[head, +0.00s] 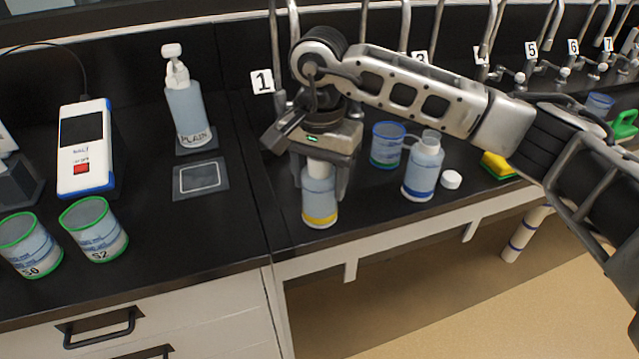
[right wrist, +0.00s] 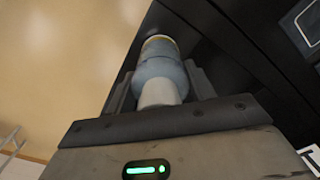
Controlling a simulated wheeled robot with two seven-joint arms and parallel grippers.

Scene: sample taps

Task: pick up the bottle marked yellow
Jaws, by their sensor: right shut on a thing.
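The bottle marked yellow (head: 320,205) is pale blue with a white neck and a yellow band near its base. It is upright at the front of the dark counter in the head view. My right gripper (head: 320,178) comes down over it from above and is shut on its upper part. In the right wrist view the bottle (right wrist: 160,70) sits between the two fingers of the gripper (right wrist: 158,88). I cannot tell whether its base touches the counter. My left gripper is not in view.
A blue-banded bottle (head: 422,172) stands to the right, with a white cap (head: 451,180) and a blue-rimmed beaker (head: 387,146) near it. A sponge (head: 497,166) lies further right. Left are green-rimmed beakers (head: 94,230), a meter (head: 86,148) and a PLAIN bottle (head: 187,115).

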